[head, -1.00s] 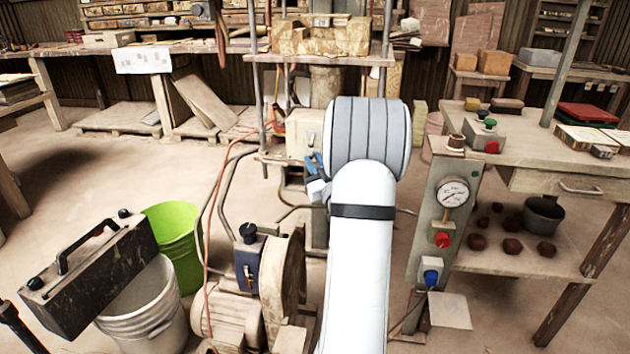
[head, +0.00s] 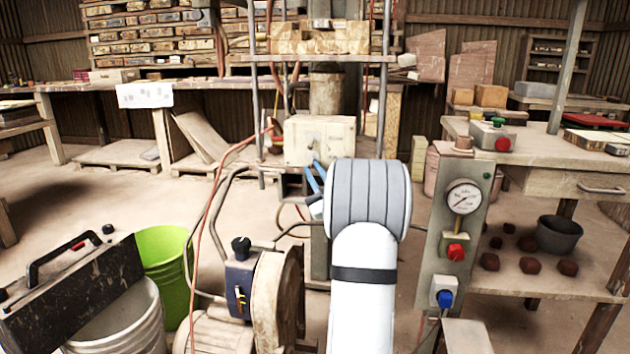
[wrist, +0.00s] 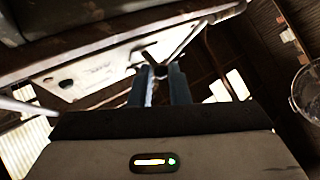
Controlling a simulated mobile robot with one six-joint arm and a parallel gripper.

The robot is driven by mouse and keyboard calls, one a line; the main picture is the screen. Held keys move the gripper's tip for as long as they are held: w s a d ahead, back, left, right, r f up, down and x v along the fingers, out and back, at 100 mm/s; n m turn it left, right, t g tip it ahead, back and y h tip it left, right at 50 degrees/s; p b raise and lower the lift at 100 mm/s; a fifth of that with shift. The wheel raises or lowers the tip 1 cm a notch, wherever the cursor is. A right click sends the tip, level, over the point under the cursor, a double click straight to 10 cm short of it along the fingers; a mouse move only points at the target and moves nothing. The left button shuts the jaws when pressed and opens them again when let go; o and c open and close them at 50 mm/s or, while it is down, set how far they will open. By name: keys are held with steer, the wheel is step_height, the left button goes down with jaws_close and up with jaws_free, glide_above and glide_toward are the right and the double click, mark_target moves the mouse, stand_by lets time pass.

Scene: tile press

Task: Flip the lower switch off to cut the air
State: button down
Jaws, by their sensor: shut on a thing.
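My gripper (head: 317,170), with blue fingers, is at the lower edge of a cream switch box (head: 330,142) on the press frame. A small dark switch shows on the box face. In the wrist view my fingers (wrist: 161,74) are closed around a small dark stub, probably a switch lever; its on or off position cannot be told. A pale labelled panel (wrist: 90,75) is beside it. My arm hides part of the area below the box. On the gauge post at right, a red knob (head: 456,252) sits above a blue knob (head: 445,298), both away from my gripper.
The gauge post (head: 440,225) stands right of my arm, by a workbench (head: 545,180). A motor with a wheel (head: 275,300) is at lower left, near a green bucket (head: 168,265) and a white bucket (head: 125,325). Hoses and pipes run left of the press.

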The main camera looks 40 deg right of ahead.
steer(key=shift+w+a+f+n+y, duration=0.1)
steer(key=shift+f+n+y, duration=0.05)
steer(key=shift+n+y, duration=0.3)
steer(key=c, duration=1.4)
jaws_free()
steer(key=shift+h, duration=0.25)
steer(key=p+v, duration=0.1)
steer(key=v, duration=0.6)
steer(key=shift+s+f, duration=0.25)
steer(key=shift+f, duration=0.1)
